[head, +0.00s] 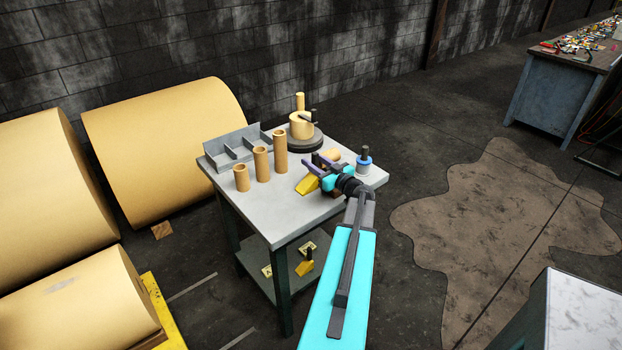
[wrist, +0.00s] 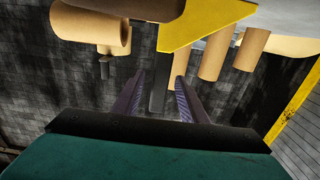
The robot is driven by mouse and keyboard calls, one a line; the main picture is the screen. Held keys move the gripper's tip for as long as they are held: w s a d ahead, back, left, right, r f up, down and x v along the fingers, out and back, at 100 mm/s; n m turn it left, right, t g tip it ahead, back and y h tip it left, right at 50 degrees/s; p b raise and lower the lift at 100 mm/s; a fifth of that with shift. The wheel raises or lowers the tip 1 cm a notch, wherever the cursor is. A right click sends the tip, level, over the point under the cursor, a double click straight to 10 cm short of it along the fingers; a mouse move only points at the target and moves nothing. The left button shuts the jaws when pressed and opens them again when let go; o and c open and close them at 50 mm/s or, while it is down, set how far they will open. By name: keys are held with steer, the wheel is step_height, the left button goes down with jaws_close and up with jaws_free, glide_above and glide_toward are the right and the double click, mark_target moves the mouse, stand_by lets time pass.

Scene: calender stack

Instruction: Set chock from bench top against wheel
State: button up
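The yellow chock (head: 308,185) is at the front middle of the bench top (head: 285,222). It shows in the wrist view as a yellow block (wrist: 200,22) with a dark upright handle (wrist: 158,92). My gripper (head: 313,168) is at the chock. In the wrist view its two fingers (wrist: 159,80) are spread on either side of the handle, with gaps on both sides. The arm hides part of the chock in the head view. I cannot pick out which thing is the wheel.
Several cardboard tubes (head: 261,163), a grey divided rack (head: 236,148) and a round turntable-like base (head: 305,142) stand on the bench. Large tan rolls (head: 165,150) lie left. Floor right of the bench is open.

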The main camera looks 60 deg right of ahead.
steer(key=shift+p+x, duration=0.6)
steer(key=shift+x, duration=1.25)
steer(key=shift+c, duration=0.4)
jaws_close()
steer(key=shift+s, duration=0.1)
